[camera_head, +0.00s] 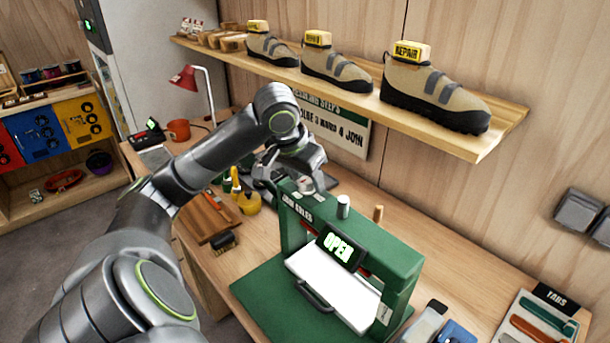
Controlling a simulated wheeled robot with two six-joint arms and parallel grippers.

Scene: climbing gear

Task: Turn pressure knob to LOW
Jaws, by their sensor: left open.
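A green press (398,262) stands on the workbench, with a lit "OPEN" display (340,247) and a white plate (330,285) on its front. A small silver cylinder (343,206) stands upright on its top, right of my gripper. I cannot tell whether this is the pressure knob, and no LOW mark is readable. My left gripper (295,184) is open at the left end of the press top. A small pale part with some red (305,186) shows by its fingers; I cannot tell whether they touch it. My right gripper is not in view.
A wooden shelf (500,143) with several shoes, some tagged REPAIR, hangs above the bench (440,245). A yellow pot (249,202) and a wooden board (207,218) lie left of the press. Tools and a TABS board (535,322) are at the right front.

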